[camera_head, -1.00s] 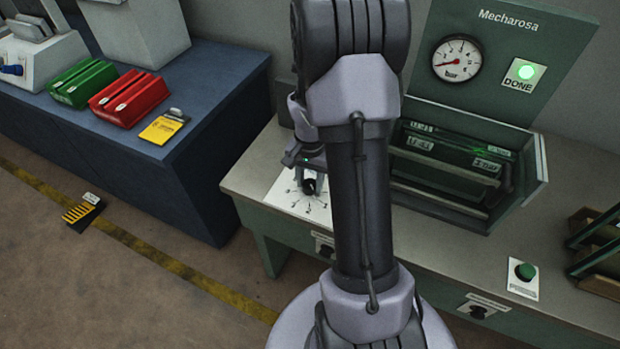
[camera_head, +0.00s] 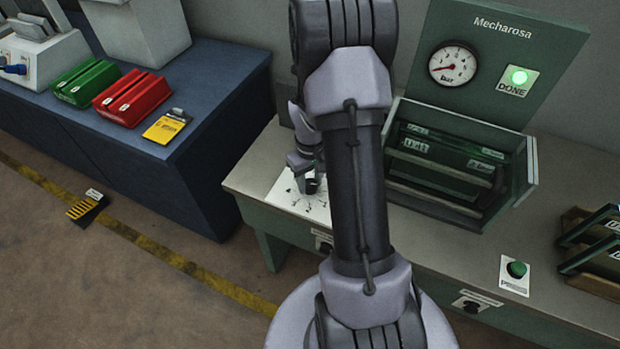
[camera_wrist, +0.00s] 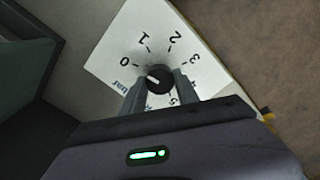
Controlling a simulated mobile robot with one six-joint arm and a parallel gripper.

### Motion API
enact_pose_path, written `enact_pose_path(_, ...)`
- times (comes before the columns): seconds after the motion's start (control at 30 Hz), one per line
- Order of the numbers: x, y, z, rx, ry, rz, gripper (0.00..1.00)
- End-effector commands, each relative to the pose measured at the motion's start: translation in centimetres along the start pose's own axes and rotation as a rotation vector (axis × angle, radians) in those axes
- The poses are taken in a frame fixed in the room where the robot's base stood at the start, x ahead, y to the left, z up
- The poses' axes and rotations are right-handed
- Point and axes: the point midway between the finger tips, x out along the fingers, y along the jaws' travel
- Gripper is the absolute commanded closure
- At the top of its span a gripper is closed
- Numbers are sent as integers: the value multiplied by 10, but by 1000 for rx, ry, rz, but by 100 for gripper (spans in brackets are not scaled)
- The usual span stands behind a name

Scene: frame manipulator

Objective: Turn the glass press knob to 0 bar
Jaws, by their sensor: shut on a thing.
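The black press knob (camera_wrist: 159,78) stands on a white dial plate (camera_wrist: 118,40) marked 0 to 5 and "bar" in the wrist view. Its white mark points toward the 0. My gripper (camera_wrist: 158,88) is shut on the knob, one finger on each side. In the head view my gripper (camera_head: 311,184) is down at the dial plate (camera_head: 285,195), partly hidden by my arm. The round gauge (camera_head: 453,64) on the green panel has its red needle pointing left and slightly down, at the low end of its scale.
A green DONE lamp (camera_head: 518,77) is lit. The glass press box (camera_head: 455,170) stands right of my arm. A green button (camera_head: 516,269) and a rack (camera_head: 592,250) are farther right. A blue bench (camera_head: 210,120) with green and red cases is at the left.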

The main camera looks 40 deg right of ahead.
Motion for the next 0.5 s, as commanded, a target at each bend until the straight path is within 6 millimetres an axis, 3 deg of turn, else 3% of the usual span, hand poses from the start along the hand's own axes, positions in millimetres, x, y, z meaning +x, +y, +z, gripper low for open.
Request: enact_pose_path(0.5, -1, 0, 0, -201, 1, 1, 100)
